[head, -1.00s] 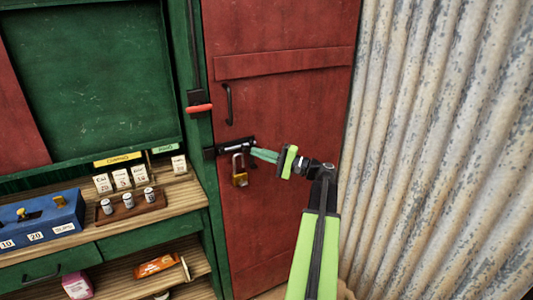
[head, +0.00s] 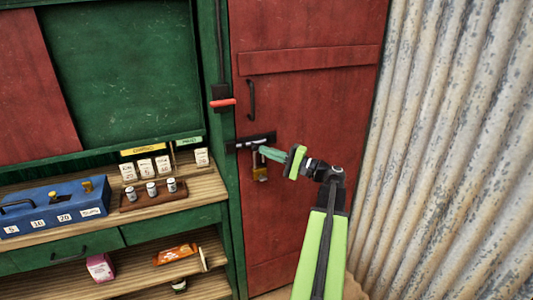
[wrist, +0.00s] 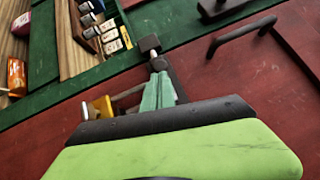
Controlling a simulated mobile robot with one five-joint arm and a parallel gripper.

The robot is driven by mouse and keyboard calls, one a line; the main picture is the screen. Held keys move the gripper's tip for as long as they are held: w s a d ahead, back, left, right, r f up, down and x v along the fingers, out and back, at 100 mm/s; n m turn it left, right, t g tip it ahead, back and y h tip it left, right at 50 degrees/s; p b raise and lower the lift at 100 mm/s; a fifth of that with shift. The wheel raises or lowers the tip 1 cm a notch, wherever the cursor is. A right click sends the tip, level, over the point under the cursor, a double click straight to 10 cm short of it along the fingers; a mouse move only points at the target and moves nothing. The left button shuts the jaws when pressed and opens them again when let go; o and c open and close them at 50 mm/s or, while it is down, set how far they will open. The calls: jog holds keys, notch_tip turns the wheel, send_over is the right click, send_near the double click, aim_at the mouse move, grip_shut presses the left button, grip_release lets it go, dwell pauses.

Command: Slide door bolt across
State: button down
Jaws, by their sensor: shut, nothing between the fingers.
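The black door bolt (head: 237,147) lies across the left edge of the red door (head: 310,105), by the green post. Its pale rod partly shows; my gripper hides some of it. A brass padlock (head: 260,173) hangs just below it, also seen in the wrist view (wrist: 101,107). My gripper (head: 263,151) is shut, with its teal fingers at the bolt, in front of the padlock's upper part. In the wrist view the fingers (wrist: 159,92) overlap the bolt's dark metal. I cannot tell whether they touch it.
A black door handle (head: 252,100) and a red-handled latch (head: 223,102) are above. A counter with a blue box (head: 52,208), weights on a wooden block (head: 152,196) and cards stands left. Corrugated metal (head: 450,130) closes off the right.

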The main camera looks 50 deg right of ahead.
jog(key=shift+w+a, duration=0.15)
jog(key=shift+a, duration=0.05)
jog(key=w+d+b+v, duration=0.1)
jog(key=d+b+v, duration=0.1)
jog(key=v, duration=1.1)
jog(key=shift+d+f, duration=0.25)
jog(key=shift+d, duration=0.3)
jog(key=shift+s, duration=0.1)
